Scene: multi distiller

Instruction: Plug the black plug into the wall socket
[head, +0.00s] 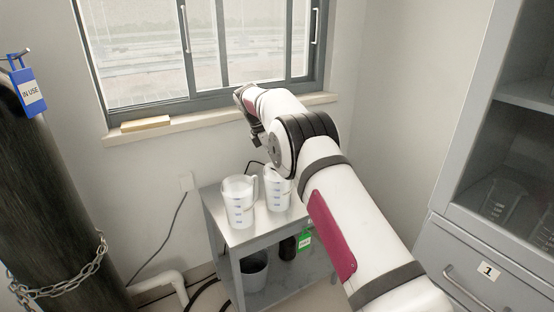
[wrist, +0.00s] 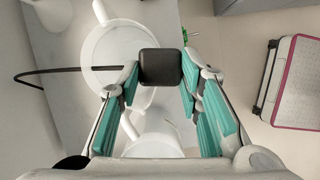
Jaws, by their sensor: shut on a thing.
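The black plug (wrist: 160,66) is a dark rounded block between the teal fingertips of my gripper (wrist: 160,80) in the wrist view. My gripper is shut on it, above the white beakers. A black cable (wrist: 62,72) runs left from it and curves down. In the head view, my gripper (head: 254,138) is above the metal table near the window sill, and my arm largely hides it; the plug is not clear there. The wall socket (head: 186,182) is a small white plate on the wall, left of the table and below the window. A dark cord hangs beneath it.
Two white measuring beakers (head: 238,202) (head: 277,188) stand on the metal table (head: 258,236). A dark gas cylinder (head: 50,190) with a chain stands at left. A grey cabinet (head: 490,235) is at right. The wall between cylinder and table is mostly clear.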

